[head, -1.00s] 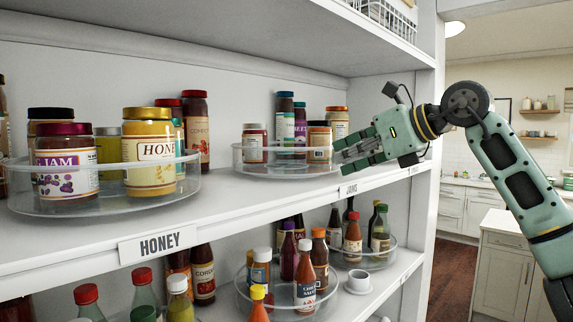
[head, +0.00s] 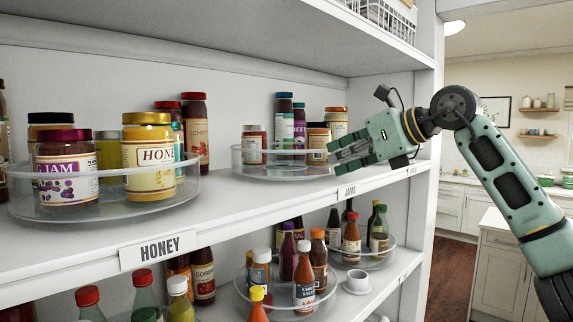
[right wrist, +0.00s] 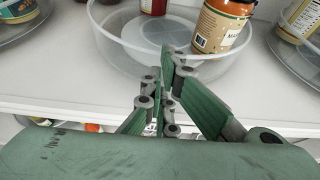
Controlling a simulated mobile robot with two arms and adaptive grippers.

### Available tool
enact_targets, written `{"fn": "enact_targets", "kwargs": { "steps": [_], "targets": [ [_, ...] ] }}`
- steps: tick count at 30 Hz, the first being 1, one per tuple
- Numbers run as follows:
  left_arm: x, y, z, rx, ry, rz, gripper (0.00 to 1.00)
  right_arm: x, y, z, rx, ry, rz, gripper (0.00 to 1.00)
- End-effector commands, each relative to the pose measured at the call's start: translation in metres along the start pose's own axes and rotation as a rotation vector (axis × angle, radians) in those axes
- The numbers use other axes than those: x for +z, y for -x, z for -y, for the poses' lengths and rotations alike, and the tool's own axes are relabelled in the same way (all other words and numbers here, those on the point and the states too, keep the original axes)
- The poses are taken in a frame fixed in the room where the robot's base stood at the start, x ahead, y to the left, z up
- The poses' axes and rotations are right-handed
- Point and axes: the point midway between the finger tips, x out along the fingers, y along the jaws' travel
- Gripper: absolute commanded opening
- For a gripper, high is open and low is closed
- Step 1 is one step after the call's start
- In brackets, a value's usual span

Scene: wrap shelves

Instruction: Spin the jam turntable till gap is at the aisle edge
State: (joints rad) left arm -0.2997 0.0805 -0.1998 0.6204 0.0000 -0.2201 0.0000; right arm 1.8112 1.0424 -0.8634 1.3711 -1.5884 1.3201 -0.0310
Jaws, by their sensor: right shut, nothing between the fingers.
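My left gripper is out of view.
Another clear turntable (head: 120,207) with honey and jam jars stands at left behind the HONEY label (head: 160,250). A shelf upright (head: 424,130) stands just behind my right wrist.

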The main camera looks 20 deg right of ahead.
Motion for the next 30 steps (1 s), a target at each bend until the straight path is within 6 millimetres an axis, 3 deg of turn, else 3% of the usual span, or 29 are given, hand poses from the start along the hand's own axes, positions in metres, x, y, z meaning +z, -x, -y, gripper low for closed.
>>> {"fn": "enact_targets", "kwargs": {
  "steps": [30],
  "targets": [
    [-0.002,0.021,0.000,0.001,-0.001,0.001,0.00,0.001,-0.004,0.026,0.000,-0.001,-0.002,0.00]
  ]
}}
